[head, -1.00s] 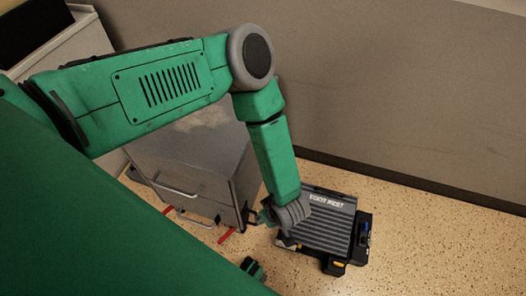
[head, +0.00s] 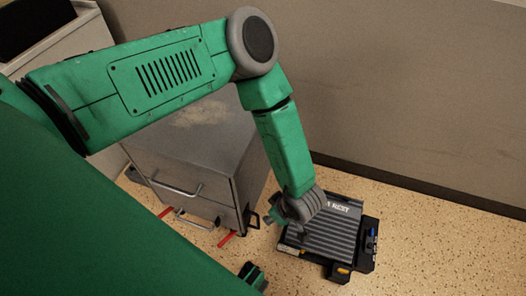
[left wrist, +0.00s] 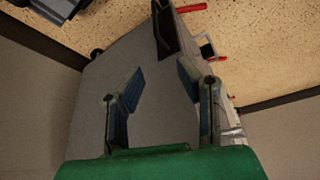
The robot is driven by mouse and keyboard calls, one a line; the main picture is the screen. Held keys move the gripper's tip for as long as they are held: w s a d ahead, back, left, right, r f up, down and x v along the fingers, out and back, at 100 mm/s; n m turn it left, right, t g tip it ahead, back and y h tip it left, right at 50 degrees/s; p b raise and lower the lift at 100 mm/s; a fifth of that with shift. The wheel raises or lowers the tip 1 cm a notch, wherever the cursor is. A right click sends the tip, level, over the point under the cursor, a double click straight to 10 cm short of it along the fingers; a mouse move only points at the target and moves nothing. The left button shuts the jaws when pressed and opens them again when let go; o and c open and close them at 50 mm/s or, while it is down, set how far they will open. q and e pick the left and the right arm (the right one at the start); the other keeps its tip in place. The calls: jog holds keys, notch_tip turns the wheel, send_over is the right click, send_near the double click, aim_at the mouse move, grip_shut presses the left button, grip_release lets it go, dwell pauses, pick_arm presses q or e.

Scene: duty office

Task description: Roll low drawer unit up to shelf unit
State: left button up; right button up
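The low drawer unit (head: 205,145) is a grey metal cabinet with bar handles on its front, partly behind my left arm in the head view. A small dark bracket sticks out low on its right side. My left gripper (head: 275,217) is just right of that side, partly hidden by its own wrist. In the left wrist view my left gripper (left wrist: 157,85) is open and empty, its fingers spread before the unit's grey panel (left wrist: 150,125); the dark bracket (left wrist: 164,30) lies beyond them. A small green and black part at the head view's bottom may be my right gripper (head: 252,275). I cannot identify the shelf unit.
A grey ribbed footrest (head: 325,237) lies on the speckled floor below my left wrist. Red strips (head: 227,238) show at the drawer unit's base. A pale cabinet (head: 65,55) stands at upper left. A wall runs behind; floor at lower right is clear.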

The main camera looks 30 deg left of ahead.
aim_at(258, 219)
pick_arm(q)
jog(key=a+f+b, duration=0.2)
jog(key=f+b, duration=0.1)
jog(key=f, duration=0.3)
jog(key=w+a+f+n+b, duration=0.1)
jog(key=a+f+b, duration=0.1)
jog(key=f, duration=0.4)
jog(key=w+a+f+n+g+b, duration=0.1)
jog(key=a+f+b, duration=0.2)
jog(key=f, duration=0.4)
jog(key=shift+w+a+f+b, duration=0.1)
jog(key=shift+b, duration=0.3)
pick_arm(e)
notch_tip(258, 219, down, 11)
jog(key=shift+r, duration=0.15)
pick_arm(q)
grip_shut()
